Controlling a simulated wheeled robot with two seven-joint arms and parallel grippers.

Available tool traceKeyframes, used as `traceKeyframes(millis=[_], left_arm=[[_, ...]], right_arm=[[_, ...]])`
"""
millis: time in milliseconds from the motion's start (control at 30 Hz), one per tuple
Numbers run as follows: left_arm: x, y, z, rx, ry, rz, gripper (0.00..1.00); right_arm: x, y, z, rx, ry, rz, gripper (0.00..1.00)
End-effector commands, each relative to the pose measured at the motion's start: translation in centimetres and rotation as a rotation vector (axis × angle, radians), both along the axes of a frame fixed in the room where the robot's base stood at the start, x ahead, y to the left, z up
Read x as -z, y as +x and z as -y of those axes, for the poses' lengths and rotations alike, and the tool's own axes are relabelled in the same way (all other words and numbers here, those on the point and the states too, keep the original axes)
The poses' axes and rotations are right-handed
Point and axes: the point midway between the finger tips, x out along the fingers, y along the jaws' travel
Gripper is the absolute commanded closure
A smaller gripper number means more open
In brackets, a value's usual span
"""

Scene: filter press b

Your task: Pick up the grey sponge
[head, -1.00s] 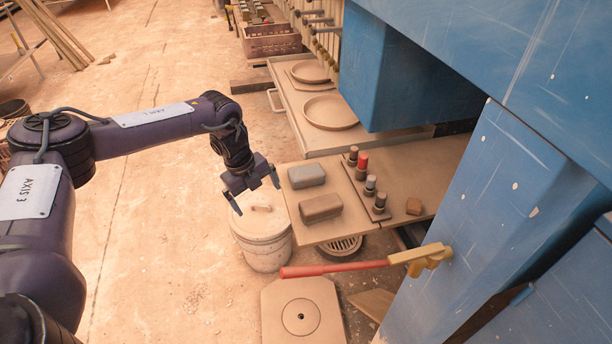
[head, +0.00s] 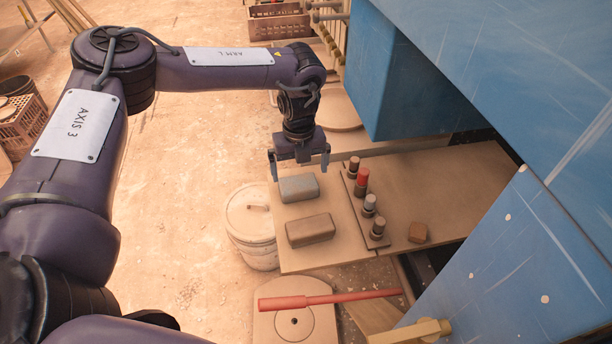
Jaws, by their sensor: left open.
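The grey sponge (head: 299,188) is a small rounded block lying on the left end of the tan shelf (head: 345,235). A brown block of similar shape (head: 310,230) lies in front of it. My left gripper (head: 299,175) is open, pointing down, with its fingers at the left and right ends of the grey sponge's far side in the picture. I cannot tell whether the fingers touch it or hang just above and behind it. My right gripper is not in view.
Several capped knobs, one red (head: 361,180), stand in a row right of the sponge. A lidded bucket (head: 251,235) stands on the floor at left. A red-handled lever (head: 330,298) crosses in front. Blue machine walls (head: 480,270) close off the right.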

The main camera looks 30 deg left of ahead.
Motion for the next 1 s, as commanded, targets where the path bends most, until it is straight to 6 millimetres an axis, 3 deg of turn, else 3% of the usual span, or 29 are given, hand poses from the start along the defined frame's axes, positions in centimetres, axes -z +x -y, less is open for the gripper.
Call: traceKeyframes(millis=[367,533,800,1000], left_arm=[[4.7,-0.1,0.1,0.002,0.002,-0.003,0.0],[6.9,-0.1,0.1,-0.001,0.002,-0.001,0.0],[7.3,-0.1,0.0,-0.001,0.0,0.0,0.0],[7.3,-0.1,0.0,-0.001,0.0,0.0,0.25]], right_arm=[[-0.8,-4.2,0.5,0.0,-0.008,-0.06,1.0],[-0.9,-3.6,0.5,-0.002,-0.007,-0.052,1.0],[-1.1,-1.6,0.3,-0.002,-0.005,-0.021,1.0],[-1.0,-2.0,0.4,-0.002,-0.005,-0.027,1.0]])
